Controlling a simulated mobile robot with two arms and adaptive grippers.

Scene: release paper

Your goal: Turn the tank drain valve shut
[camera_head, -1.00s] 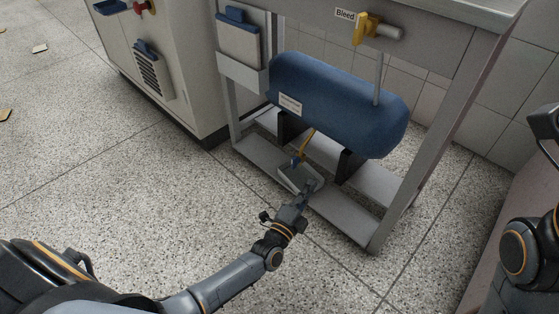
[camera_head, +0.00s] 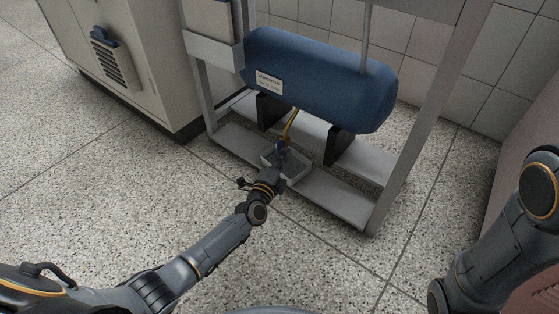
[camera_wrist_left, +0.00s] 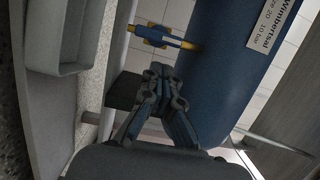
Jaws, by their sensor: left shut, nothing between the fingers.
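The blue tank (camera_head: 325,85) lies on its side in a metal frame. Its yellow drain pipe (camera_head: 291,124) comes down from the underside to a small valve with a blue handle (camera_head: 281,146). In the left wrist view the yellow pipe (camera_wrist_left: 188,45) and the blue valve handle (camera_wrist_left: 155,34) show beyond the fingertips, beside the tank (camera_wrist_left: 222,75). My left gripper (camera_head: 279,160) is low in front of the valve. In the left wrist view its fingers (camera_wrist_left: 160,78) are shut and empty, apart from the handle. My right gripper is out of view; only my right arm shows.
A grey tray (camera_head: 297,171) sits below the valve on the frame's lower shelf (camera_head: 340,199). Dark tank supports (camera_head: 338,147) stand near the valve. A beige cabinet (camera_head: 150,75) is on the left. The speckled floor in front is clear.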

